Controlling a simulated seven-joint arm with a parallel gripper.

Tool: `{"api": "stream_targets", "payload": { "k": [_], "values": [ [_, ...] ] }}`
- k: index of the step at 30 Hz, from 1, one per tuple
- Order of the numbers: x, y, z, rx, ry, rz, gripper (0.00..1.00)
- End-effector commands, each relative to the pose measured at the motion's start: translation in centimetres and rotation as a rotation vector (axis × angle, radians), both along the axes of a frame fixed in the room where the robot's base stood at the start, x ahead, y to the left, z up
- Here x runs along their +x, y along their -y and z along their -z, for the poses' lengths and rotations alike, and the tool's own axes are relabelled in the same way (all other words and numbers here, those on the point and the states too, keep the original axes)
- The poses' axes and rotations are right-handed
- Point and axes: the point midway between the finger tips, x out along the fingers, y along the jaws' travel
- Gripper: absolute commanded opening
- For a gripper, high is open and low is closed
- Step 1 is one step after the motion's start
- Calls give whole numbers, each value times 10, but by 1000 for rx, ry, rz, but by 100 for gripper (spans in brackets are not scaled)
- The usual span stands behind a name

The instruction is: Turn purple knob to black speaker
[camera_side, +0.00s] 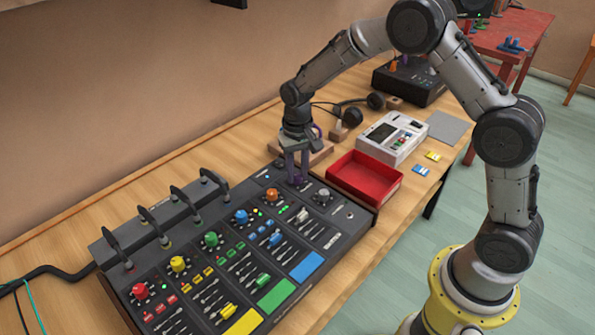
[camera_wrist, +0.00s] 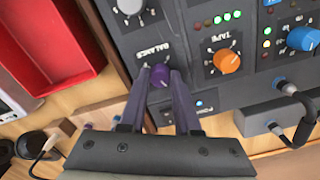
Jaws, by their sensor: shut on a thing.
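The purple knob (camera_wrist: 160,75) sits on the dark mixing console (camera_side: 318,258), beside the printed word BALANCE in the wrist view. My gripper (camera_wrist: 160,80) points down at the console, with its two purple-grey fingers shut on the knob, one on each side. In the side view, my gripper (camera_side: 298,181) is at the console's far right end, and its fingers mostly hide the knob. The knob's pointer mark is too small to read. I cannot make out a black speaker or speaker mark for certain in either view.
An orange knob (camera_wrist: 227,61) and a grey knob (camera_wrist: 130,6) sit close to the purple one. A red tray (camera_side: 365,178) and a white device (camera_side: 393,136) stand to the right. Black headphones (camera_side: 352,108) lie behind. Black cable arches (camera_side: 157,226) rise along the console's back.

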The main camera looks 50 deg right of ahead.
Motion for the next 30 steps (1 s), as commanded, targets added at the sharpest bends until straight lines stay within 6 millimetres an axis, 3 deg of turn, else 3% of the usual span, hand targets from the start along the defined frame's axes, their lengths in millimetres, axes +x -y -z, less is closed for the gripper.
{"api": "stream_targets", "payload": {
  "k": [30],
  "values": [
    [1,0,-2,1,3,966,0]
  ]
}}
